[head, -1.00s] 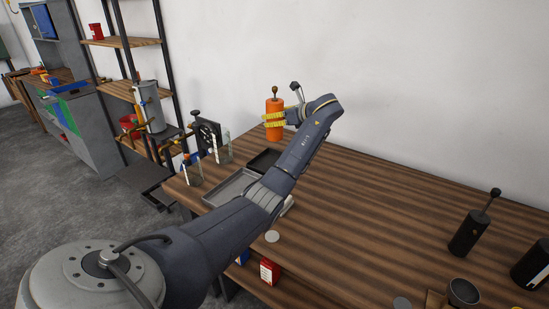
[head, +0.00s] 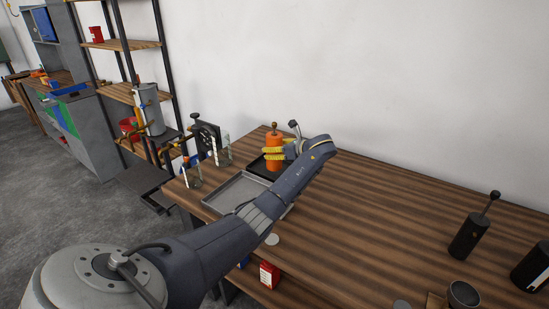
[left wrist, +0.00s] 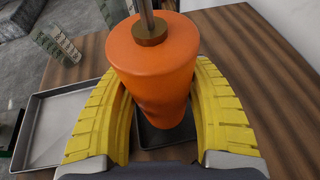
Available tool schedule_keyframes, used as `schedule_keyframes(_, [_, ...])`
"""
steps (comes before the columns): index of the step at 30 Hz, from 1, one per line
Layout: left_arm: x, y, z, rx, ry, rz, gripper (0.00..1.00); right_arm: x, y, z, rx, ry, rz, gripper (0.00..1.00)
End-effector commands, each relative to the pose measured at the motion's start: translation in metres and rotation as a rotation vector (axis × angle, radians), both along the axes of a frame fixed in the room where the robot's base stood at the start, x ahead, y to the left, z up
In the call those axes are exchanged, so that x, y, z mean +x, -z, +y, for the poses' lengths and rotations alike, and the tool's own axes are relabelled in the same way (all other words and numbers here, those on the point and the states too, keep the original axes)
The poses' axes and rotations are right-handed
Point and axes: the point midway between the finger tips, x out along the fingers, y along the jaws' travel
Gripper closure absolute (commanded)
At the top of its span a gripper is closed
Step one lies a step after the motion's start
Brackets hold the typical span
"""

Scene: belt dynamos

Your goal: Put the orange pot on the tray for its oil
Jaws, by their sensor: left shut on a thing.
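The orange pot (head: 273,143) stands upright in the yellow fingers of my left gripper (head: 273,154), which is shut around its body. A knobbed rod rises from its top. The pot also fills the middle of the left wrist view (left wrist: 152,60), with a brass collar around the rod. A small black tray (head: 257,161) lies under it on the table; its rim shows below the pot in the left wrist view (left wrist: 165,138). I cannot tell whether the pot's base touches the tray. A larger grey tray (head: 233,191) lies beside it to the left. My right gripper is out of view.
Bottles (head: 192,174) and a dark upright fixture (head: 209,140) stand at the table's left end. Black pots (head: 467,238) and a bowl (head: 463,292) are at the right. The middle of the table (head: 385,210) is clear.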

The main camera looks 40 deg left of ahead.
Motion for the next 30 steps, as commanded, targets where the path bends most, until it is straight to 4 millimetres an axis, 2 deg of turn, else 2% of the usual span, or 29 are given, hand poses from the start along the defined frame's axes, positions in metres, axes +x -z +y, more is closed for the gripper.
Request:
schedule_keyframes(9, [0.000, 0.032, 0.001, 0.002, 0.000, -0.001, 0.92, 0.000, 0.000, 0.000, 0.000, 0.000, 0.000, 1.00])
schedule_keyframes(22, [0.000, 0.037, 0.000, 0.002, 0.000, -0.001, 0.92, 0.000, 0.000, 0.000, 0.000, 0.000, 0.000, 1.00])
schedule_keyframes(23, [0.000, 0.039, 0.000, 0.000, 0.000, 0.000, 0.42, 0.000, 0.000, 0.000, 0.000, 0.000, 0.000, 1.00])
schedule_keyframes(28, [0.000, 0.038, 0.000, 0.000, 0.000, 0.000, 0.22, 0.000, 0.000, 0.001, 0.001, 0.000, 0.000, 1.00])
schedule_keyframes(30, [0.000, 0.038, 0.000, 0.000, 0.000, 0.000, 0.21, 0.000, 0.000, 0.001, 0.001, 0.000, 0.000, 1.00])
